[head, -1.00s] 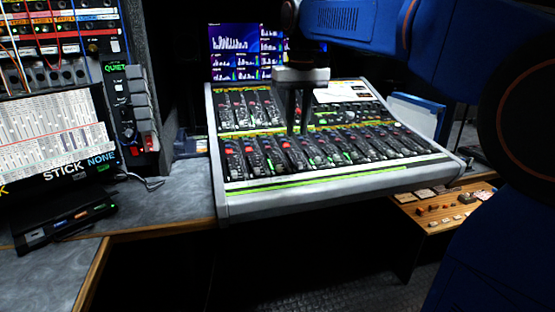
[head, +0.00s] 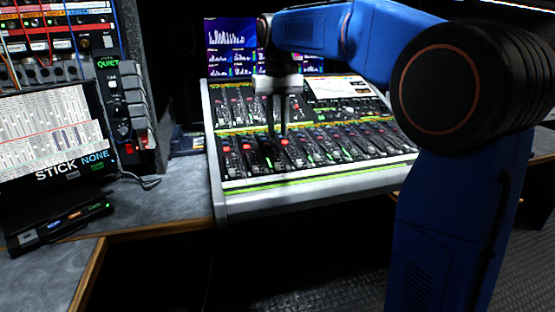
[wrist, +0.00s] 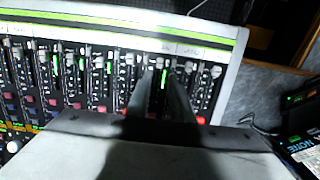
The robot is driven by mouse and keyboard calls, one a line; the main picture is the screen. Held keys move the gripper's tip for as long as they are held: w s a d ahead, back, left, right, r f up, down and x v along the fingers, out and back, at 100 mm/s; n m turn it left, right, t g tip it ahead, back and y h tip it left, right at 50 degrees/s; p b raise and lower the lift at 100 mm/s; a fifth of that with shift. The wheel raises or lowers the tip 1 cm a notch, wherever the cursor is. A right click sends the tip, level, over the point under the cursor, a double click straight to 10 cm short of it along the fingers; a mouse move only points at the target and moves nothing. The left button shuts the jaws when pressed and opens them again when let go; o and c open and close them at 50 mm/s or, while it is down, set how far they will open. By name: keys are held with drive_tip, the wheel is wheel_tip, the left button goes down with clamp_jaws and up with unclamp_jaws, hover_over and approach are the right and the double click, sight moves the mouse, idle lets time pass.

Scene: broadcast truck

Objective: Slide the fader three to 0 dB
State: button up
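The mixing console (head: 300,183) has a row of fader strips along its front half. My gripper (head: 277,134) points down over the left part of this row in the head view, near the third strip (head: 266,152) from the left. Its two dark fingers are a little apart, with a narrow gap between them. In the wrist view my gripper (wrist: 160,85) straddles one strip, third or so from the right end there. The fingers and their shadow hide parts of the strips beside it. I cannot tell whether the fingertips touch a fader cap, nor read its level.
Screens (head: 232,47) stand behind the console. A laptop-like display (head: 58,137) and a rack with cables are at the left on the grey desk (head: 178,190). My own blue arm covers the right side. The space in front of the console is dark and clear.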

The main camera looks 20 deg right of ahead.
sight(278, 164)
wheel_tip(278, 164, down, 10)
drive_tip(key=shift+f, duration=0.2)
idle(0.3)
clamp_jaws()
